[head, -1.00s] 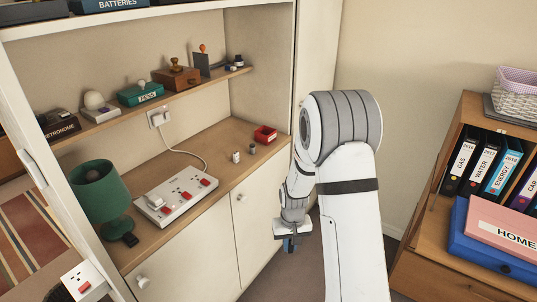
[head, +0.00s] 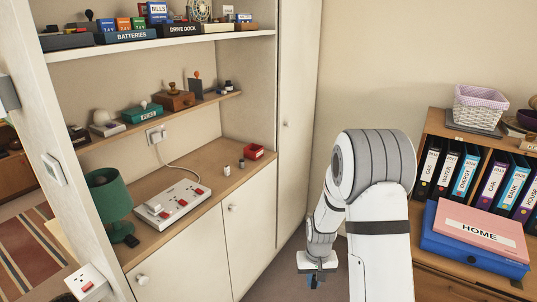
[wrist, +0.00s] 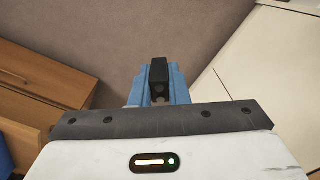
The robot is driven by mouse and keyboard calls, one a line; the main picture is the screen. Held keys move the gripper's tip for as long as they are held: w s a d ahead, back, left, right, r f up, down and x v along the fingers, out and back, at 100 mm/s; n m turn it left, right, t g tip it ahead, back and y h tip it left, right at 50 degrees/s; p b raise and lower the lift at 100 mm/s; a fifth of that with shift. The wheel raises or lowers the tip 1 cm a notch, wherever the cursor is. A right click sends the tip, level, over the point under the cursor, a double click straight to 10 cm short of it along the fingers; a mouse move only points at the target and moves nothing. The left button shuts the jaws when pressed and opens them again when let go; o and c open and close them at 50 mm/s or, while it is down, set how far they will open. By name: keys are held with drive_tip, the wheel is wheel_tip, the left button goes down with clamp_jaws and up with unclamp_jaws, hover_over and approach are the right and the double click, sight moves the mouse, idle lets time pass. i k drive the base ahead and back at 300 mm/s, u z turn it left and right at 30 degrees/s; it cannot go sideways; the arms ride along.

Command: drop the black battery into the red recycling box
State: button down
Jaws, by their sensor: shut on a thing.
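The red recycling box (head: 255,152) is a small open box at the right end of the wooden counter in the cabinet. My gripper (head: 314,281) hangs low in front of the cabinet doors, to the right of and below the box in the head view, well apart from it. In the wrist view my blue fingers (wrist: 160,98) are shut on a black block (wrist: 159,72), which looks like the black battery.
Two small cylinders (head: 227,170) stand left of the box. A white power strip (head: 174,206) and a green lamp (head: 107,195) are further left. A shelf (head: 150,115) overhangs the counter's back. A bookcase with binders (head: 465,170) stands at right.

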sight(257, 156)
drive_tip(key=z, duration=0.8)
drive_tip(key=i, duration=0.5)
drive_tip(key=z, duration=0.2)
